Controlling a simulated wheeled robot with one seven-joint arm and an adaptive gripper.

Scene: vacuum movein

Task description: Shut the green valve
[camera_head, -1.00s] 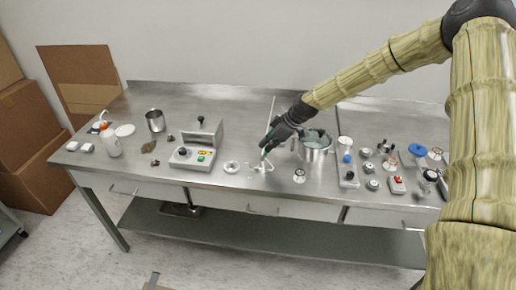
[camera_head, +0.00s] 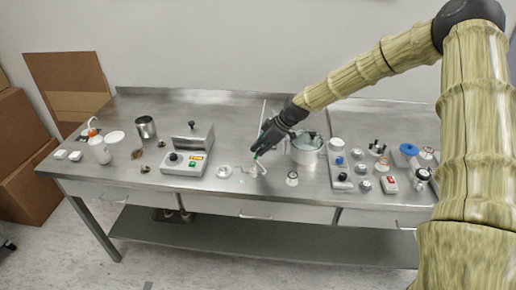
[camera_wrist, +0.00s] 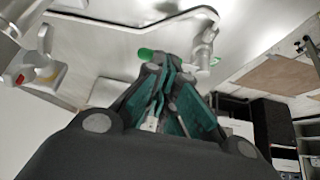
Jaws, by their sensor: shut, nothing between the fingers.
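In the wrist view a small bright green piece (camera_wrist: 146,54), likely the green valve's handle, shows just beyond the fingertips on the left. A grey-white upright fitting (camera_wrist: 205,50) stands to its right. My gripper (camera_wrist: 164,70) has its dark fingers with teal pads together, with nothing seen between them. I cannot tell whether they touch the green piece. In the head view my gripper (camera_head: 257,153) points down at a small white fitting with tubing (camera_head: 253,171) near the table's middle. The valve's handle is not clearly visible there.
A metal pot (camera_head: 306,156) stands close right of my gripper. A grey device with buttons (camera_head: 186,163) and a small round white part (camera_head: 224,171) are to the left. Several knobs and small parts cover the table's right side. The metal table's (camera_head: 235,110) back middle is clear.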

